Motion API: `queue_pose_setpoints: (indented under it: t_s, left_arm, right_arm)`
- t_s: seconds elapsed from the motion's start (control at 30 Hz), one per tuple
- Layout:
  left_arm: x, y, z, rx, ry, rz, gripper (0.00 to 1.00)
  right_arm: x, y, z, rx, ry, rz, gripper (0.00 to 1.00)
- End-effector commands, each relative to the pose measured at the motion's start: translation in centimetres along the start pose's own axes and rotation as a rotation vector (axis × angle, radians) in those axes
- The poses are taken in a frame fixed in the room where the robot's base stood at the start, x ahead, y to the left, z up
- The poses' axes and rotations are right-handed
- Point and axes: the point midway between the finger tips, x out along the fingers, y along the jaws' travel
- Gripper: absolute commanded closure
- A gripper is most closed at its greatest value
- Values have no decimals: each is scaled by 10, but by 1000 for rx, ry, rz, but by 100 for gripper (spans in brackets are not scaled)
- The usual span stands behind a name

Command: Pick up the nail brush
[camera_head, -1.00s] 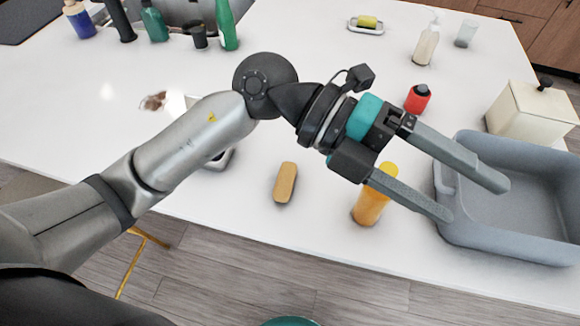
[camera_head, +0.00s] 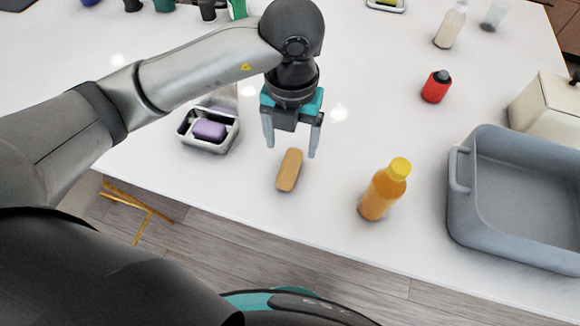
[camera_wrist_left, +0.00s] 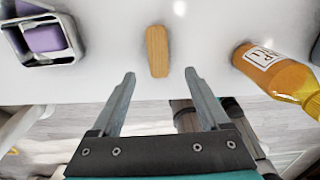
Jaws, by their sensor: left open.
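The nail brush (camera_head: 289,170) is a small oblong block with a tan wooden top, lying on the white counter near its front edge. It also shows in the left wrist view (camera_wrist_left: 157,51), ahead of the fingertips and roughly centred between them. My left gripper (camera_head: 291,150) is open and empty, pointing down, with its fingers spread on either side of the line to the brush. In the left wrist view the fingertips (camera_wrist_left: 159,74) are apart and nothing is between them. The brush's underside is hidden. My right gripper is not in view.
An orange bottle with a yellow cap (camera_head: 383,190) stands right of the brush. A metal holder with a purple block (camera_head: 209,130) sits to the left. A grey basin (camera_head: 462,214) is at the far right. A red bottle (camera_head: 436,86) stands farther back. Counter around the brush is clear.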

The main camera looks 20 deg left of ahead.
Motion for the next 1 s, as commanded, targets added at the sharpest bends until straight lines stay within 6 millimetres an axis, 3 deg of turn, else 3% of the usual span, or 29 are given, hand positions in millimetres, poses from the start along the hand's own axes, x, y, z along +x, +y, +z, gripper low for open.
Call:
queue_pose_setpoints:
  t_s: [0.13, 0.43, 0.7, 1.0]
  left_arm:
    - [29, 0, -1, -1, 4, 0, 21]
    - [53, 1, 0, 0, 3, -1, 21]
    - [91, 4, 3, 1, 2, -2, 21]
    - [96, 4, 3, 2, -1, -3, 21]
  right_arm:
    - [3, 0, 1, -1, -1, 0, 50]
    - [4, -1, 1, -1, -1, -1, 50]
    - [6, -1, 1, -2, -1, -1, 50]
    - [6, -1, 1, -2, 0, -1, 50]
